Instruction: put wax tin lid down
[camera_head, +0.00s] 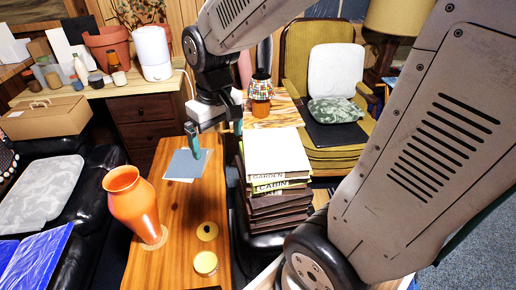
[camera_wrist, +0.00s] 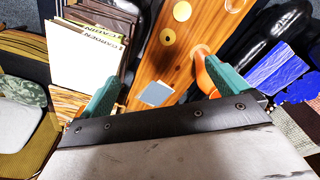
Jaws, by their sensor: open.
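My gripper (camera_head: 215,133) is above the far part of the table. Its teal fingers are wide apart in the wrist view (camera_wrist: 165,80), with nothing between them.
An orange vase (camera_head: 133,203) stands at the table's left edge. A tall stack of books (camera_head: 272,152) rises at the right. A blue-grey sheet (camera_head: 186,163) lies on the table below my gripper. Bare wood lies between the sheet and the yellow pieces.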

